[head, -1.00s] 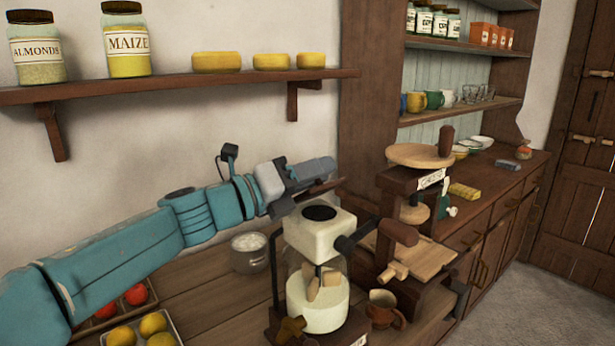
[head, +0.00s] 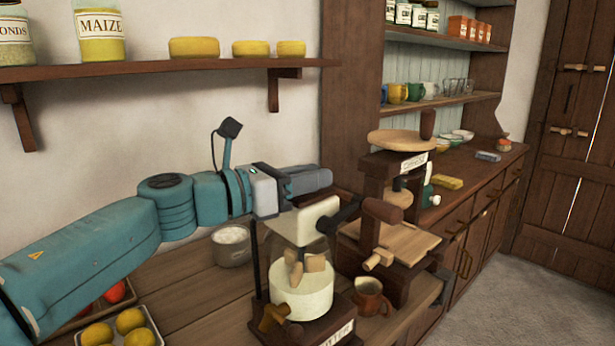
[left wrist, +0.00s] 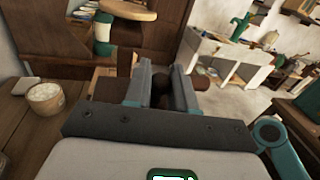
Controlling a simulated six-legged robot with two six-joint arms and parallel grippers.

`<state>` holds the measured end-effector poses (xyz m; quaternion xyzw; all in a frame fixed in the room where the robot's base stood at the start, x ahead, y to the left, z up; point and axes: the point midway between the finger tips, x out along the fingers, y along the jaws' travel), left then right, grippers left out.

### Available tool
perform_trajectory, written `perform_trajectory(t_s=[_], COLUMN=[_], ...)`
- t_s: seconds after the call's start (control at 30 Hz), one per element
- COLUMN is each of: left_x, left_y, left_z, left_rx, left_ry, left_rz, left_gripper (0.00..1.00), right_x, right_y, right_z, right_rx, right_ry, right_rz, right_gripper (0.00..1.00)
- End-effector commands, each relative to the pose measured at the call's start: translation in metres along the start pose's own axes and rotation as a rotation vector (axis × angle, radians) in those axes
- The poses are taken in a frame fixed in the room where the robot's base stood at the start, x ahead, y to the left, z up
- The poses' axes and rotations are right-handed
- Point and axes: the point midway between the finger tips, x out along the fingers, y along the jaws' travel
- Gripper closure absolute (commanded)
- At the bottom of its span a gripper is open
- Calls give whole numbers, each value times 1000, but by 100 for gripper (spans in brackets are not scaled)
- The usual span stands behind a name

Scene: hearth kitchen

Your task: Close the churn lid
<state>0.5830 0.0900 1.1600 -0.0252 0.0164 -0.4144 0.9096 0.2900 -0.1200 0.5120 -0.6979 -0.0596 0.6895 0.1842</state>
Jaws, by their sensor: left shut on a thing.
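No dark opening shows on the top from here. My left gripper (head: 322,180) is just above and behind the churn top. In the left wrist view its fingers (left wrist: 161,90) are shut on a dark brown piece (left wrist: 160,95). This appears to be part of the churn lid, but the fingers hide most of it. My right gripper is out of view.
A white-filled pot (head: 231,246) stands left of the churn. A tray of yellow fruit (head: 120,328) is at the front left. A wall shelf (head: 150,71) hangs above my arm.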

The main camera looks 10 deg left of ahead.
Motion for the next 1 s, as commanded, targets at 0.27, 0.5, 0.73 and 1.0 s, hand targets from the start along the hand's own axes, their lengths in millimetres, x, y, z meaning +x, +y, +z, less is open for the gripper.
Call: perform_trajectory(t_s=[0.27,0.5,0.73,1.0], left_x=[0,1,0,-28], left_y=[0,-1,0,0], left_z=[-2,-3,-2,-2], left_rx=[15,13,11,12], left_ry=[4,7,5,4], left_rz=[0,-2,-1,3], left_gripper=[100,67,67,67], right_x=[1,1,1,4], right_y=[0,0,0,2], right_z=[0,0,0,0], right_rx=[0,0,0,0], right_ry=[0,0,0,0], right_rz=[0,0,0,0], right_gripper=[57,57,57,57])
